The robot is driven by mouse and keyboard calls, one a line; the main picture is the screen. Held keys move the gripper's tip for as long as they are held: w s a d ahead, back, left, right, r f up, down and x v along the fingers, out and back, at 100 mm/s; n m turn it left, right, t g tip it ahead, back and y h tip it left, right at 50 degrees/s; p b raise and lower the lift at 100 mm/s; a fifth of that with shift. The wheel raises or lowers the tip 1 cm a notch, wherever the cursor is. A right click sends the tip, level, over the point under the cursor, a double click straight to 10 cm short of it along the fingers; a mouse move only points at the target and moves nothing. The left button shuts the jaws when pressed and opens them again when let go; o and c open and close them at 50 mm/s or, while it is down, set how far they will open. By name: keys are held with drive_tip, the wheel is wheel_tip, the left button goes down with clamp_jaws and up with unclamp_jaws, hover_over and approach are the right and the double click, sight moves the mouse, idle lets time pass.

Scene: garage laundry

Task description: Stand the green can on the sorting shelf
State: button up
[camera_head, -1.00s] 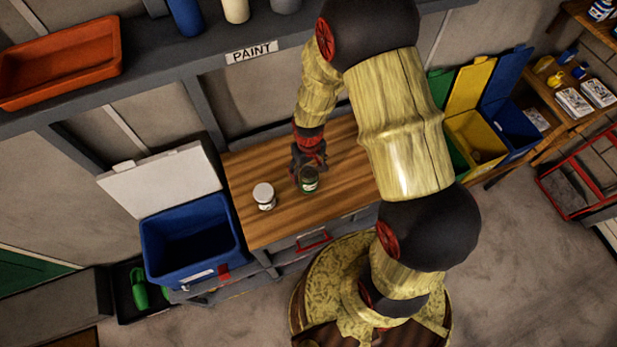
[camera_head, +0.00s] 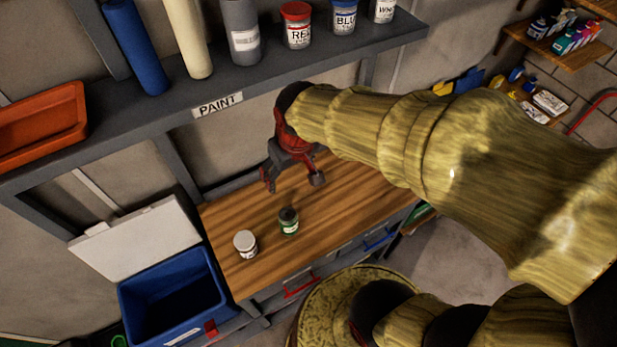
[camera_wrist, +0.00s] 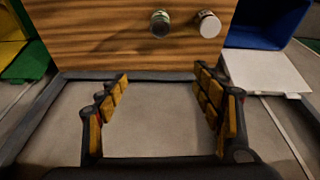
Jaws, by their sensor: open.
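The green can (camera_head: 289,222) stands upright on the wooden bench top, right of a white-lidded jar. It also shows in the wrist view (camera_wrist: 160,23), at the top, beyond my fingers. My gripper (camera_head: 292,184) is open and empty above the back part of the bench, apart from the can. In the wrist view my open fingers (camera_wrist: 160,95) frame only wall and the bench edge. A grey shelf (camera_head: 140,122) labelled PAINT runs along the wall above the bench; I cannot tell whether it is the sorting shelf.
The white-lidded jar (camera_head: 246,244) stands close beside the can. The PAINT shelf holds an orange tray (camera_head: 42,125), a blue cylinder (camera_head: 135,45) and several paint cans. A blue bin (camera_head: 175,300) with a raised white lid is left of the bench. The bench's right part looks clear.

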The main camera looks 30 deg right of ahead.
drive_tip(key=s+r+t, duration=0.2)
drive_tip(key=s+r, duration=0.7)
drive_tip(key=s, duration=0.1)
drive_tip(key=shift+r+m, duration=0.4)
